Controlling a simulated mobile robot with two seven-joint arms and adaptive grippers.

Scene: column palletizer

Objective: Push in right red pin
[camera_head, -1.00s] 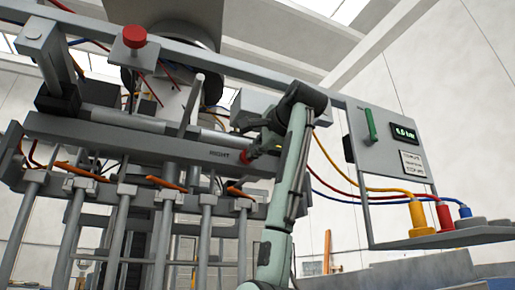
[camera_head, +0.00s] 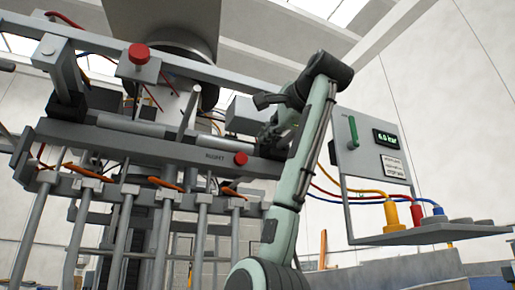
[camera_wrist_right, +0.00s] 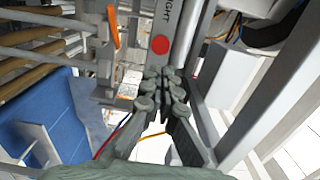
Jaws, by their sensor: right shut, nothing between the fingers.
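The right red pin (camera_head: 240,159) has a round red head on the grey crossbeam, just right of the "RIGHT" lettering. In the right wrist view its head (camera_wrist_right: 160,44) shows as a red disc ahead of my fingertips. My right gripper (camera_head: 268,142) is to the right of the pin, with a visible gap between them. In the wrist view its grey fingers (camera_wrist_right: 164,77) are closed together and empty. How deep the pin sits cannot be told. My left gripper does not show.
Another red knob (camera_head: 139,54) sits on a grey block at upper left. Orange clips (camera_head: 166,184) and vertical rods hang below the crossbeam (camera_head: 120,143). At right stands a gauge panel (camera_head: 370,160) with a green lever, display and coloured hoses.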

